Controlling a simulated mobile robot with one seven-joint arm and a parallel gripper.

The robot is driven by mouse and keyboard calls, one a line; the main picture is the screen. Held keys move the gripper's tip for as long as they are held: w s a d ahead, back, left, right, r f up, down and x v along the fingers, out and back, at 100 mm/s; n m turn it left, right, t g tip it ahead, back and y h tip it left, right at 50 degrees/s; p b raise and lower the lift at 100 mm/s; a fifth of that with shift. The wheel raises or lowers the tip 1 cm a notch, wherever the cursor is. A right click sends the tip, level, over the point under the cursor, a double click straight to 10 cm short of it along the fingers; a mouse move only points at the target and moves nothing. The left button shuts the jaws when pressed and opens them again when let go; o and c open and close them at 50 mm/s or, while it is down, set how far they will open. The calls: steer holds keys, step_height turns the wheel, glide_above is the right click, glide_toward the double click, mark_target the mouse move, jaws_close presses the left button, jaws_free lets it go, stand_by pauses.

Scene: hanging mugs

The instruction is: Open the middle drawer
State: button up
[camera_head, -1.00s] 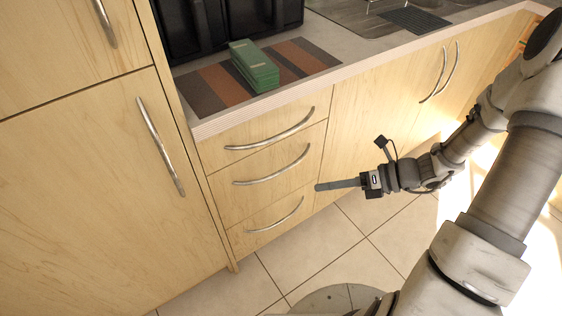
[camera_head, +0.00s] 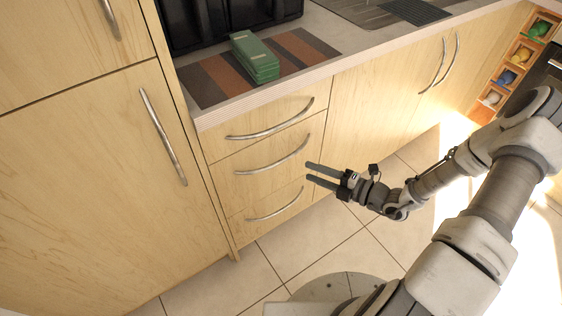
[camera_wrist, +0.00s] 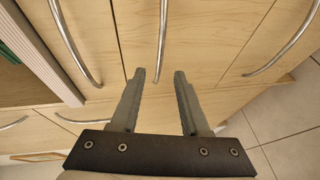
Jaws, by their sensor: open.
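The middle drawer (camera_head: 255,178) is shut, in a stack of three pale wood drawers. Its curved metal handle (camera_head: 274,164) lies between the top and bottom drawers' handles. My gripper (camera_head: 307,171) is open and empty, near the right edge of the middle drawer, its fingers pointing left. In the wrist view, the middle handle (camera_wrist: 162,35) runs upward ahead of the fingers, and its near end shows between the fingertips of my gripper (camera_wrist: 159,74). I cannot tell the exact gap in depth; no grasp shows.
The top drawer handle (camera_head: 270,122) and bottom drawer handle (camera_head: 275,206) are close by. A tall cabinet (camera_head: 95,170) stands left. Green boxes (camera_head: 256,58) lie on a striped mat (camera_head: 205,82) on the counter. Tiled floor (camera_head: 310,250) is open in front.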

mark_target(281, 161)
steer(key=b+x, duration=0.2)
steer(key=x, duration=0.9)
steer(key=shift+w+a+f, duration=0.1)
steer(key=shift+w+a, duration=0.05)
steer(key=shift+a, duration=0.05)
jaws_close()
stand_by(0.9)
